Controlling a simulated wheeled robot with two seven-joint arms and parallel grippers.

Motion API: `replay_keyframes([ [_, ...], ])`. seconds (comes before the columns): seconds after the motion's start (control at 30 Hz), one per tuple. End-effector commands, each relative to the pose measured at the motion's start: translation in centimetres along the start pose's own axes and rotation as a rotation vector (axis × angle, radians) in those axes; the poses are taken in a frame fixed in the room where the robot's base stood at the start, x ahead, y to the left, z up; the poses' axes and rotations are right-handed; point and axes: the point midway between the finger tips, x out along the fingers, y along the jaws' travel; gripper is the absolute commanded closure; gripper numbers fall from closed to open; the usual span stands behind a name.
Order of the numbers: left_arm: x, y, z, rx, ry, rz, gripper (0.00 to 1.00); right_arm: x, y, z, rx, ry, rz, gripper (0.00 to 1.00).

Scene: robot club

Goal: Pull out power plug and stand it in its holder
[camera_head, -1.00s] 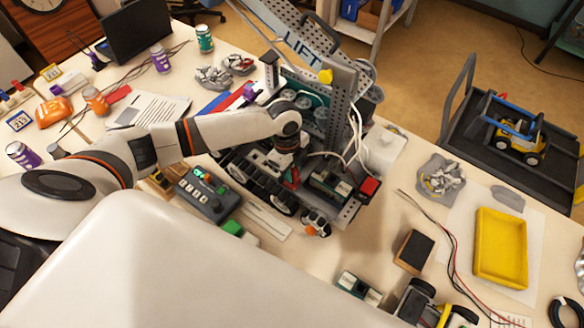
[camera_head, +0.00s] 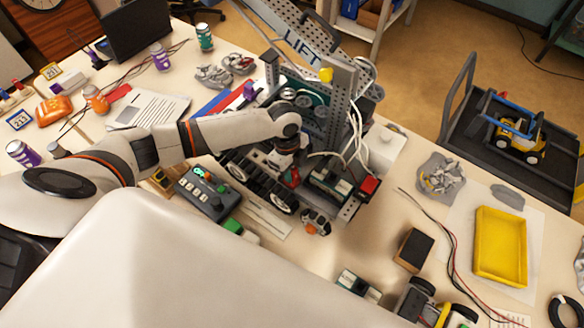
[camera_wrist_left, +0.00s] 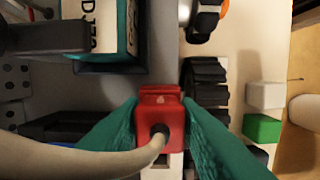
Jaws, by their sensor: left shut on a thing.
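The red power plug (camera_wrist_left: 160,120) sits between the two teal fingers of my left gripper (camera_wrist_left: 162,112) in the left wrist view. The fingers are shut on its sides. A thick pale cable (camera_wrist_left: 85,160) runs from a dark collar on the plug off to the left. In the head view the left gripper (camera_head: 286,168) points down into the wheeled lift robot (camera_head: 325,120), and only a little of the plug (camera_head: 293,176) shows beside it. I cannot tell whether the plug is still seated in a socket. I cannot pick out its holder with certainty. My right gripper is not in view.
A grey control box (camera_head: 208,193) stands left of the lift robot. White cables (camera_head: 357,135) hang at the robot's right side, near a red block (camera_head: 369,185). A yellow tray (camera_head: 500,245) and a dark block (camera_head: 414,250) lie to the right. Some bare table shows between them.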

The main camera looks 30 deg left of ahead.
Motion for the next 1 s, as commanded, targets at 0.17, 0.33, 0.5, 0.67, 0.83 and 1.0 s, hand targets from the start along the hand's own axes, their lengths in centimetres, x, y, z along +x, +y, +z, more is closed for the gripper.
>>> replay_keyframes([
  [0.17,0.13,0.0,0.01,0.001,0.0,0.0,1.0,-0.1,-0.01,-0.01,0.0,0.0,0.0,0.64],
  [0.33,0.14,-0.01,0.01,0.001,0.0,0.0,1.0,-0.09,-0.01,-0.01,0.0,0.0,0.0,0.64],
  [0.5,0.26,-0.01,0.01,0.001,-0.001,0.0,1.0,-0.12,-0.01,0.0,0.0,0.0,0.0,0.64],
  [0.67,0.53,0.0,-0.01,0.001,-0.001,0.0,1.0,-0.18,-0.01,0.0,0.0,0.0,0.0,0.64],
  [0.83,0.67,0.0,-0.04,0.001,-0.001,0.0,1.0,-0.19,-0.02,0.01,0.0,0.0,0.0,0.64],
  [1.0,0.66,0.0,-0.03,0.001,-0.001,0.0,0.64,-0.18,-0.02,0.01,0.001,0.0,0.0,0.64],
])
